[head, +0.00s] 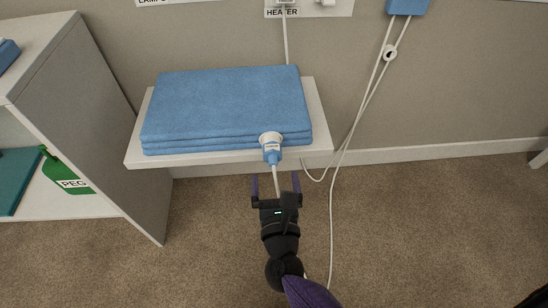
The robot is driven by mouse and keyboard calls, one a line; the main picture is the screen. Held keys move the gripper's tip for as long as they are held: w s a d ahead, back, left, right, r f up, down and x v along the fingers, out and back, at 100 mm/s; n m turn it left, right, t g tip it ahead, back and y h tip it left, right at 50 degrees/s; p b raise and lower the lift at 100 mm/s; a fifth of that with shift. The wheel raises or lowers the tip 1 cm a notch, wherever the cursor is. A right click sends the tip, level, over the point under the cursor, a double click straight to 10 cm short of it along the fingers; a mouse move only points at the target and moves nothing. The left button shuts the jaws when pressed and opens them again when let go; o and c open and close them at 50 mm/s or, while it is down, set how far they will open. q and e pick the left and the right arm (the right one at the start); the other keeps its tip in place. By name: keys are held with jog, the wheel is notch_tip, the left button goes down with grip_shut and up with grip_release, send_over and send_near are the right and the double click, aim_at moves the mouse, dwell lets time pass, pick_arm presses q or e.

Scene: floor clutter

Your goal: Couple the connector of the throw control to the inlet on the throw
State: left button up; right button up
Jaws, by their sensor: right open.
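The throw (225,105) is a folded blue blanket lying on a white shelf (150,158). At its front edge is a round white inlet (270,138). A blue connector with a pale label (272,156) points up at the inlet and appears to touch it; I cannot tell how deep it sits. A white cord runs down from the connector between the fingers of my right gripper (276,183). That gripper is open, just below the connector and apart from it. A blue box with white cords, perhaps the throw control (407,6), is on the wall at top right. My left gripper is out of view.
A grey cabinet (120,130) stands at left, with a green PEG tag (72,180) and a teal folded item (18,180). A HEATER sign (310,10) is on the wall. Loose white cord (331,215) hangs right of the shelf.

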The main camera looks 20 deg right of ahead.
jog(key=shift+v, duration=1.8)
